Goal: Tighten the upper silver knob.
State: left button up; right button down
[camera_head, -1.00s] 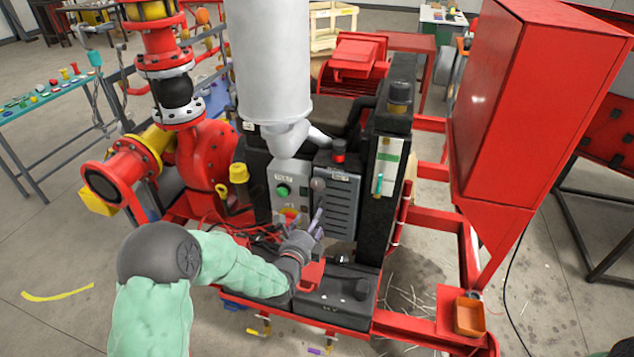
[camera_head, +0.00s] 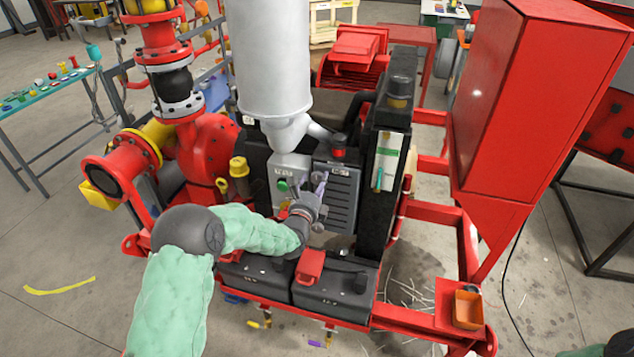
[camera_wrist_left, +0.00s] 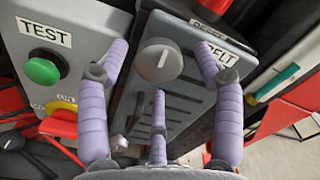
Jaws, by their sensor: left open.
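The upper silver knob (camera_wrist_left: 160,62) is round with a pale index mark and sits near the top of a dark grey slatted panel (camera_wrist_left: 180,100) in the left wrist view. My left gripper (camera_wrist_left: 161,55) is open, its purple fingers spread to the left, right and below the knob, with gaps visible. In the head view, my left gripper (camera_head: 313,187) is at the upper part of the slatted panel (camera_head: 342,192), and its fingers largely hide the knob. A second grey knob-like part (camera_wrist_left: 119,142) shows lower on the panel.
Left of the panel is a grey box with a green TEST button (camera_wrist_left: 43,70) and a red-and-yellow control (camera_wrist_left: 62,122). A red button (camera_head: 338,153) stands above the panel. A silver cylinder (camera_head: 273,60) hangs above. Black boxes (camera_head: 335,290) lie below.

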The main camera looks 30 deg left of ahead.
pick_arm(q)
jog(key=shift+w+a, duration=0.1)
jog(key=shift+w, duration=0.45)
jog(key=c, duration=1.1)
jog(key=shift+c, duration=0.2)
jog(key=shift+s+f, duration=0.1)
jog(key=shift+f, duration=0.1)
jog(key=shift+n+b, duration=0.3)
